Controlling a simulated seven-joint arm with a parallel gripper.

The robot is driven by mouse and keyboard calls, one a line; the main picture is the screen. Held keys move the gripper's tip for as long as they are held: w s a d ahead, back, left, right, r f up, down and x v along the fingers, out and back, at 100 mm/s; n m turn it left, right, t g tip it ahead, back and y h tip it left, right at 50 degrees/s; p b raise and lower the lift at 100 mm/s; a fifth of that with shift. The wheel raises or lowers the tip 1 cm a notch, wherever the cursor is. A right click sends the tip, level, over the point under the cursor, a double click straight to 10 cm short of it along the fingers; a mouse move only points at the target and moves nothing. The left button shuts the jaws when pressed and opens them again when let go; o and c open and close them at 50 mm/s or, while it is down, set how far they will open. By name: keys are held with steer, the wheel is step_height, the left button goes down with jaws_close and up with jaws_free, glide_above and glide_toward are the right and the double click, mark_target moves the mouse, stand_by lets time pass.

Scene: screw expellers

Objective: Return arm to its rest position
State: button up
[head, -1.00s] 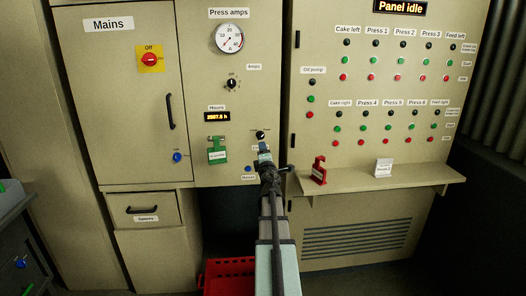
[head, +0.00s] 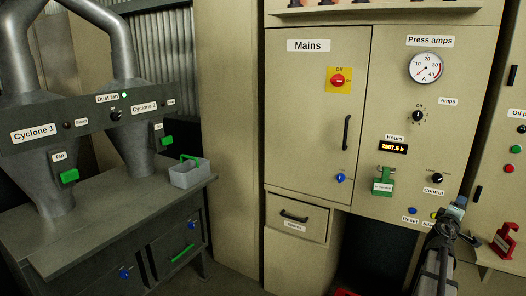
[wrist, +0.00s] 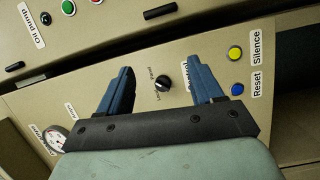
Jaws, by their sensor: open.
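My gripper (wrist: 160,93) shows in the wrist view with its two blue fingers spread apart and nothing between them. The black control knob (wrist: 163,83) on the cabinet face shows in the gap between the fingers, farther off. In the head view my gripper (head: 458,207) is at the lower right, in front of the cabinet, just below and right of the control knob (head: 437,178). I cannot tell from the head view how far it stands from the panel. My arm reaches up from the bottom edge.
The mains cabinet door (head: 312,120) is shut, its red switch (head: 339,80) labelled Off. A grey bin (head: 190,175) sits on the bench at left.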

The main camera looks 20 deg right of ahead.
steer(key=s+a+f+m+g+y, duration=0.2)
steer(key=s+f+m+g, duration=0.25)
steer(key=f, duration=0.35)
steer(key=s+a+f+m+g+y, duration=0.2)
steer(key=s+f+m+g+y, duration=0.1)
steer(key=s+f+m, duration=0.3)
steer(key=a+f+m+y, duration=0.1)
steer(key=a+f+y, duration=0.3)
steer(key=a+f, duration=0.7)
steer(key=s+a+f+n+g+y, duration=0.15)
steer(key=a+f+y, duration=0.25)
steer(key=a+f, duration=1.1)
steer(key=s+a+f+g+y, duration=0.2)
steer(key=a+f+y, duration=0.2)
steer(key=a+f, duration=1.05)
steer(key=s+a+f+n+g, duration=0.2)
steer(key=s+a, duration=0.5)
steer(key=a, duration=0.4)
steer(key=s+a+f+n+g+h, duration=0.1)
steer(key=s+a+f+n+g, duration=0.1)
steer(key=s+a, duration=0.6)
steer(key=a+f+n, duration=0.1)
steer(key=a+f, duration=0.1)
steer(key=a, duration=0.1)
steer(key=shift+s+a+f+n, duration=0.25)
steer(key=shift+s+a+n, duration=0.05)
steer(key=shift+a+n, duration=0.1)
